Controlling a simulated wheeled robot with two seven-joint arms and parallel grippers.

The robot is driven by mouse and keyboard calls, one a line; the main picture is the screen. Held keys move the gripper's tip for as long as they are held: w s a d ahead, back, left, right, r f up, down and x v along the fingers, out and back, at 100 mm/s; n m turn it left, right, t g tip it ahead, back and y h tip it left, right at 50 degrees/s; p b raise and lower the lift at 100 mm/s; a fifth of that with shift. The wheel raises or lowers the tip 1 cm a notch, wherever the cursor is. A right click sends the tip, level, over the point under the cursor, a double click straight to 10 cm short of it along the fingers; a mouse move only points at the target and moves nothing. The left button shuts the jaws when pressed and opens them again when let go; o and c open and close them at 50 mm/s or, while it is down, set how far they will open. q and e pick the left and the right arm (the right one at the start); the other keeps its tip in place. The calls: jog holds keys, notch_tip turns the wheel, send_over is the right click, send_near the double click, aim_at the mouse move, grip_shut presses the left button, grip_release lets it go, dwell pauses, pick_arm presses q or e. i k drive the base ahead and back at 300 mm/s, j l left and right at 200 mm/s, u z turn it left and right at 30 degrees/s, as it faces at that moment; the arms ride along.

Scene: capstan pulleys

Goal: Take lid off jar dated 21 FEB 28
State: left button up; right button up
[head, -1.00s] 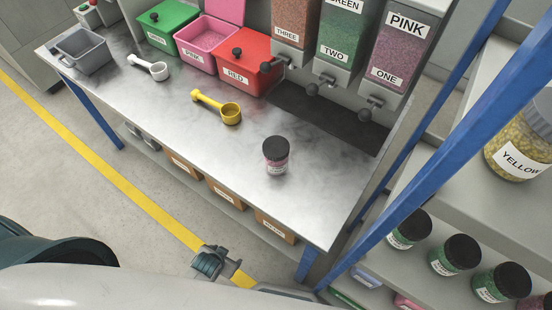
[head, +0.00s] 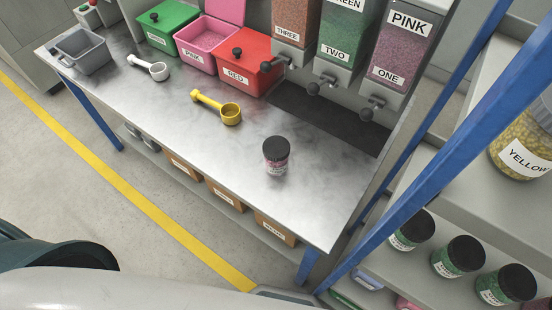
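A small jar (head: 276,163) with a black lid (head: 276,146) stands upright on the metal bench (head: 180,125), near its front right part. The lid is on the jar. The contents look pinkish, and its white label is too small to read, so I cannot tell its date. Several jars with black lids and green contents stand on the lower right shelf, including one jar (head: 410,232), another jar (head: 458,256) and a third jar (head: 505,285). Their dates are not readable either. Neither of my grippers is in view.
A yellow scoop (head: 230,113) and a white scoop (head: 158,70) lie left of the jar. Green, pink and red bins (head: 245,72) and dispensers (head: 400,45) line the back. A blue post (head: 430,185) separates the bench from the right shelf. The bench around the jar is clear.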

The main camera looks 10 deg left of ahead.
aim_at(274, 169)
jog(key=z, duration=0.3)
jog(key=j+z, duration=0.25)
jog(key=z, duration=0.15)
jog(key=j+z, duration=0.35)
jog(key=k+j+z, duration=0.1)
jog(key=z, duration=0.3)
jog(key=k+j+z, duration=0.25)
jog(key=k+j, duration=0.25)
jog(key=j, duration=0.25)
jog(key=k+j+z, duration=0.25)
jog(key=k+j, duration=0.6)
jog(key=j, duration=0.15)
